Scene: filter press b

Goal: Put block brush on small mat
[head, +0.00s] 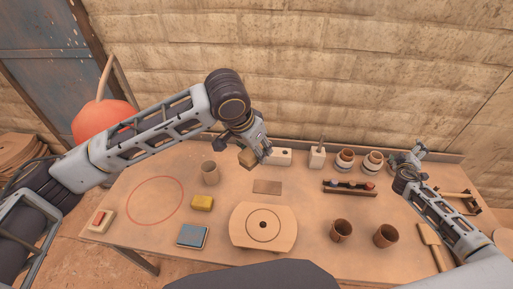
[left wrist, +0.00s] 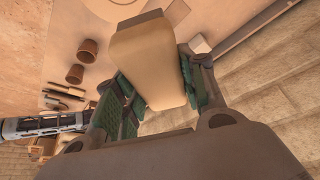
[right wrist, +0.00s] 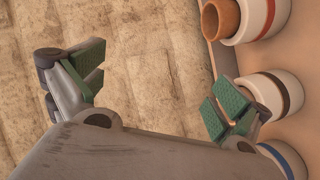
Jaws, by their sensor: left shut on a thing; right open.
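The block brush (head: 246,158) is a tan wooden block. My left gripper (head: 256,157) is shut on it and holds it in the air above the back middle of the table. The small mat (head: 267,187) is a flat brown rectangle, bare, lying on the table below and slightly right of the block. My right gripper (head: 406,158) is open and empty near the back right; its spread pads also show in the right wrist view (right wrist: 160,86).
A round wooden board (head: 263,226) lies in front of the mat. A white block (head: 281,157) stands behind. A dark tray (head: 349,188) is to the right.

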